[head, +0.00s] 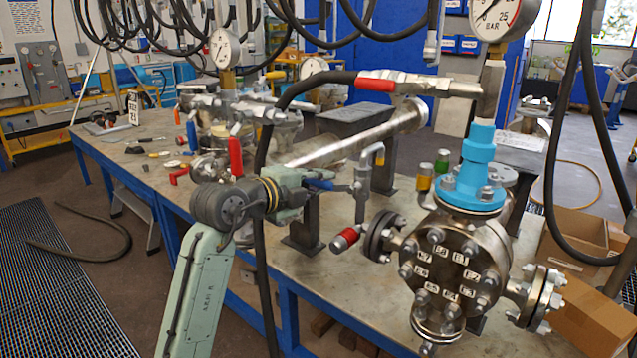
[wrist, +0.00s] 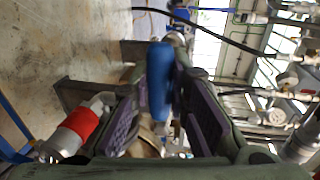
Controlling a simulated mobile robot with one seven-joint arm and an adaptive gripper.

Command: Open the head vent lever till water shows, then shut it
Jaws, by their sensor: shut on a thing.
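A small blue lever (head: 321,184) sits at a thin vertical pipe with a bent top (head: 372,150), left of the flanged vessel (head: 440,258). My gripper (head: 312,188) reaches in from the left and is shut on the blue lever. In the wrist view the blue lever (wrist: 160,78) stands between the purple finger pads of my gripper (wrist: 162,115). The fingers hide its lower part and the valve body. I see no water at the pipe, though its outlet is small in the picture.
A red-banded fitting (head: 345,238) juts out just below my gripper. A black hose with a red grip (head: 376,85) arches above. A pressure gauge (head: 497,15) stands over the vessel's blue collar (head: 471,170). A long steel tube (head: 350,138) lies behind. Bare bench (head: 330,270) shows in front.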

